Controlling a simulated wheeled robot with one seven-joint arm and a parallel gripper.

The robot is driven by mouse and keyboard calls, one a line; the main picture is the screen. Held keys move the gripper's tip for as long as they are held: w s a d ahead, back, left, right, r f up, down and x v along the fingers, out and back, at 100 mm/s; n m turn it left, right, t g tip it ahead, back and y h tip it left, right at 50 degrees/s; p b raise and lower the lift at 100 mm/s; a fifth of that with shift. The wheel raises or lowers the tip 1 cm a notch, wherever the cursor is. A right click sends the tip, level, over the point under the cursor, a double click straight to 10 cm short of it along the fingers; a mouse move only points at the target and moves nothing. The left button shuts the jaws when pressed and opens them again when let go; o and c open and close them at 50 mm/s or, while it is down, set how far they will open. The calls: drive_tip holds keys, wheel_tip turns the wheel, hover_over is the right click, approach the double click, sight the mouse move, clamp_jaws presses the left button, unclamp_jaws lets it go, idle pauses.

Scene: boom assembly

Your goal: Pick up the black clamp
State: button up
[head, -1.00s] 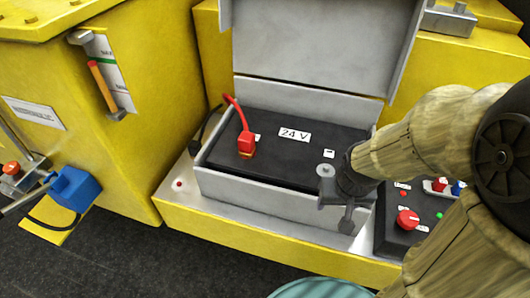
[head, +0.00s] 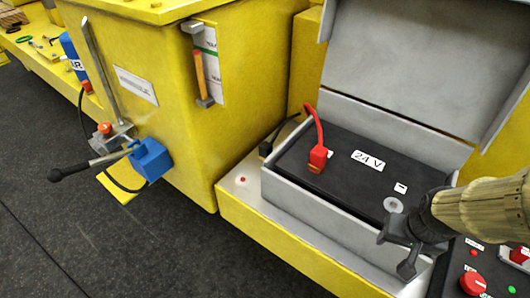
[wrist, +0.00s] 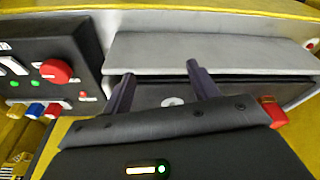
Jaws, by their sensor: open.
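The black clamp (head: 265,149) appears as a small dark piece on a black cable at the left end of the grey battery box (head: 325,223). Its shape is too small to make out. A red clamp (head: 318,158) on a red cable sits on the left part of the black 24 V battery (head: 345,178). My gripper (head: 400,252) is open and empty at the box's front right, well to the right of the black clamp. In the wrist view, its two fingers (wrist: 160,72) point toward the box with a grey round terminal (wrist: 172,102) between them. The black clamp is not seen there.
The box's grey lid (head: 420,75) stands open behind the battery. A control panel (head: 485,275) with knobs is at the right. A yellow cabinet (head: 190,140) stands at the left, with a blue block (head: 152,160) and a lever (head: 85,168). Dark floor (head: 110,245) is clear in front.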

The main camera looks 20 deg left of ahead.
drive_tip(key=b+x, duration=0.2)
drive_tip(key=s+b+x, duration=0.1)
drive_tip(key=b+x, duration=0.1)
drive_tip(key=shift+f, duration=0.3)
drive_tip(key=shift+c, duration=0.2)
drive_tip(key=shift+w, duration=0.1)
drive_tip(key=c, duration=0.5)
